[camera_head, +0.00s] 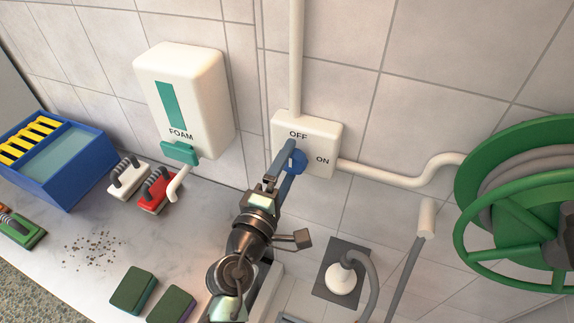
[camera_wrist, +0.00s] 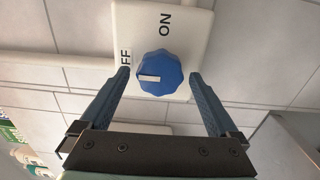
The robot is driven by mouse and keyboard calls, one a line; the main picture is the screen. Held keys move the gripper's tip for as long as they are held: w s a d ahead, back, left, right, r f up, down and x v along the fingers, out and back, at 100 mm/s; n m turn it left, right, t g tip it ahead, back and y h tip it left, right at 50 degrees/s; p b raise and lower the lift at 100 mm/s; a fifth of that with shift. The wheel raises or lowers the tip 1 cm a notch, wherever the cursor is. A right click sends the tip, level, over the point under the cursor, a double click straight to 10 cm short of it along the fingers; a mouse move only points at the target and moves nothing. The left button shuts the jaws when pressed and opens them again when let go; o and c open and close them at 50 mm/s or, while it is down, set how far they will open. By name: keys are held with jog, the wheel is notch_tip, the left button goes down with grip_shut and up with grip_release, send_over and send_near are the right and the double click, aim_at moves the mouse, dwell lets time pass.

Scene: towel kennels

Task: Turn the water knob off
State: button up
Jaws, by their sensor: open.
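The blue water knob (camera_wrist: 160,73) sits on a white wall plate (camera_head: 322,160) marked OFF at the top and ON at the right in the head view. In the wrist view (camera_wrist: 178,12), the plate looks turned, with ON above the knob and OFF to its left, partly hidden by a finger. The knob's white pointer mark lies to the left, towards OFF. My gripper (camera_wrist: 160,76) is open, one finger on each side of the knob with a small gap at both. In the head view my gripper (camera_head: 290,158) hides part of the knob (camera_head: 297,160).
Pipes (camera_head: 398,178) leave the plate upward and to the right. A foam dispenser (camera_head: 187,95) hangs at left above a counter with brushes (camera_head: 157,190) and a blue bin (camera_head: 62,170). A green hose reel (camera_head: 485,210) stands at right.

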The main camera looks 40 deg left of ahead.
jog(key=b+v, duration=0.4)
jog(key=v, duration=0.9)
jog(key=w+d+r+m+t+h, duration=0.1)
jog(key=w+d+r+m+t, duration=0.1)
jog(key=w+d+r+m, duration=0.35)
jog(key=w+d+r+m+t+h, duration=0.1)
jog(key=w+d+r+m+h, duration=0.15)
jog(key=r, duration=0.65)
jog(key=w+d+r+m+t, duration=0.2)
jog(key=w+d+r+m, duration=0.15)
jog(key=r, duration=0.35)
jog(key=s+d+r+m+t, duration=0.1)
jog(key=s+d+r+m, duration=0.1)
jog(key=r, duration=0.5)
jog(key=s+d+r+m+t, duration=0.2)
jog(key=d+r+m, duration=0.2)
jog(key=r, duration=0.3)
jog(key=s+d+r+m+t+h, duration=0.1)
jog(key=s+d+r+m+t, duration=0.1)
jog(key=d+r, duration=0.3)
notch_tip(320, 180, up, 3)
jog(key=shift+s+f+m, duration=0.1)
jog(key=shift+s+m, duration=0.4)
jog(key=shift+m, duration=0.25)
